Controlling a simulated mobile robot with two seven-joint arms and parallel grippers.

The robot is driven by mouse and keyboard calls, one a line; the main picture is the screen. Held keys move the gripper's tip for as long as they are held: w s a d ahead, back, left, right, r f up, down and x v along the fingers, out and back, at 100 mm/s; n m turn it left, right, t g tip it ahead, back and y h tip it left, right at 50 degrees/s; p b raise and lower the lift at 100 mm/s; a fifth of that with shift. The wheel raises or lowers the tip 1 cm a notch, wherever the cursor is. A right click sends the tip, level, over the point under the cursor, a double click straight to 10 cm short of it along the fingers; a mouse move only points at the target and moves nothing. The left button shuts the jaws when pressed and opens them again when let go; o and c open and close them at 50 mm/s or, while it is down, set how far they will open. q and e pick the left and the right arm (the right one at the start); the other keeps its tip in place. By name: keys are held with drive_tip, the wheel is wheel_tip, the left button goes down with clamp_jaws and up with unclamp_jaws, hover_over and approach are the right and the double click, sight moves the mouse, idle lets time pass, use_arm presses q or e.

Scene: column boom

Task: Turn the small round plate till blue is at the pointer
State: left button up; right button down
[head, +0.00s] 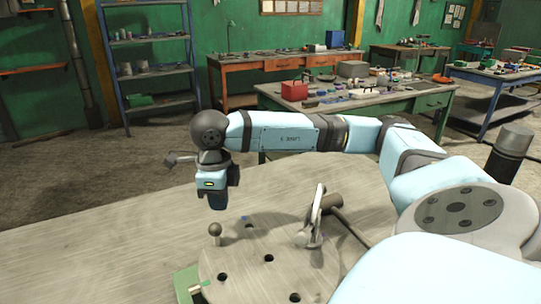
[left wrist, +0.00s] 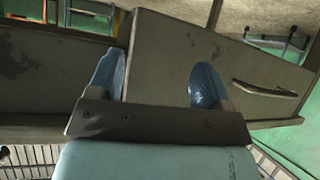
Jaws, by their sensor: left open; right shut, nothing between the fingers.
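The small round plate (head: 245,266) lies flat on the table in the head view, cut off by the bottom edge. It has several dark holes and an upright knob (head: 215,231) near its left rim. A small blue mark (head: 245,217) is at its far rim, and a small green mark (head: 204,284) is at its left rim. I cannot make out the pointer for sure. My right gripper (head: 218,205) is shut and empty, pointing down above the plate's far left rim, near the knob. My left gripper (left wrist: 155,75) shows only in the left wrist view, open and empty.
A grey lever clamp (head: 313,220) stands at the plate's far right side. A green block (head: 184,284) shows at the plate's left. The table (head: 110,240) is bare to the left. A grey drawer front with a handle (left wrist: 264,88) faces my left gripper.

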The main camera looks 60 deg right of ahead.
drive_tip(key=shift+f+b, duration=0.7)
drive_tip(key=shift+f, duration=0.3)
drive_tip(key=shift+f+b, duration=1.3)
drive_tip(key=shift+f, duration=0.25)
use_arm(q)
drive_tip(key=f, duration=0.2)
drive_tip(key=shift+w+f, duration=0.2)
drive_tip(key=shift+f, duration=0.15)
use_arm(e)
drive_tip(key=shift+a, duration=0.15)
drive_tip(key=shift+s+a, duration=0.1)
drive_tip(key=shift+a, duration=0.65)
